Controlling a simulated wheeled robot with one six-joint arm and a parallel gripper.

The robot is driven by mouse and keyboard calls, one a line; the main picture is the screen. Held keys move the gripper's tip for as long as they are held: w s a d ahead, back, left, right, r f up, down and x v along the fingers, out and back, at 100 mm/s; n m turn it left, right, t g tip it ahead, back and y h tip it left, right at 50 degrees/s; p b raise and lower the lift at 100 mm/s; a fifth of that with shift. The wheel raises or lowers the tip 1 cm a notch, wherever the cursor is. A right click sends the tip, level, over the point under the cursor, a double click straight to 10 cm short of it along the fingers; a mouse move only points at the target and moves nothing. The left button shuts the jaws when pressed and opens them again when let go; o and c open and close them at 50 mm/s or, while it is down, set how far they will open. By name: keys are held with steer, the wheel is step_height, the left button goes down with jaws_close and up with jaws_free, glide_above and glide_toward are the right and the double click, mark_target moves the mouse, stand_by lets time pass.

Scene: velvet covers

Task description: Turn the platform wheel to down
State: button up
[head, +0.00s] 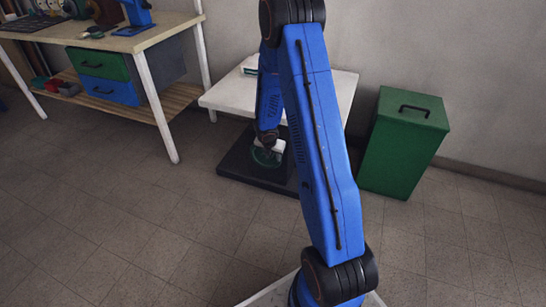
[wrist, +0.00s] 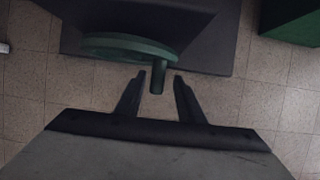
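The green platform wheel (wrist: 112,47) shows edge-on in the wrist view, with a dark green handle peg (wrist: 157,80) sticking out from its right part toward me. My gripper (wrist: 159,76) is open, one finger on each side of the peg's end. A narrow gap shows on both sides, so the fingers look apart from the peg. In the head view the wheel (head: 264,158) is low at the front of the platform, partly hidden by my gripper (head: 268,150). The white platform top (head: 225,97) stands above a black base (head: 235,165), and my arm hides much of it.
A green bin (head: 405,145) with a black handle stands right of the platform. A workbench (head: 130,42) with green and blue drawers stands at the left. The wall is close behind. The tiled floor in front and to the left is clear.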

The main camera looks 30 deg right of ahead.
jaws_close()
stand_by(0.3)
steer(key=shift+w+a+r+g+h, duration=0.1)
steer(key=shift+r+g+h, duration=0.05)
steer(key=shift+g+h, duration=0.2)
steer(key=w+a+r+n+g+h, duration=0.2)
steer(key=w+a+g+h, duration=0.2)
steer(key=w+g+h, duration=0.2)
steer(key=shift+w+a+n+g, duration=0.3)
steer(key=shift+a+g, duration=0.1)
steer(key=shift+g, duration=0.25)
stand_by(0.5)
steer(key=shift+h, duration=0.25)
steer(key=shift+w, duration=0.1)
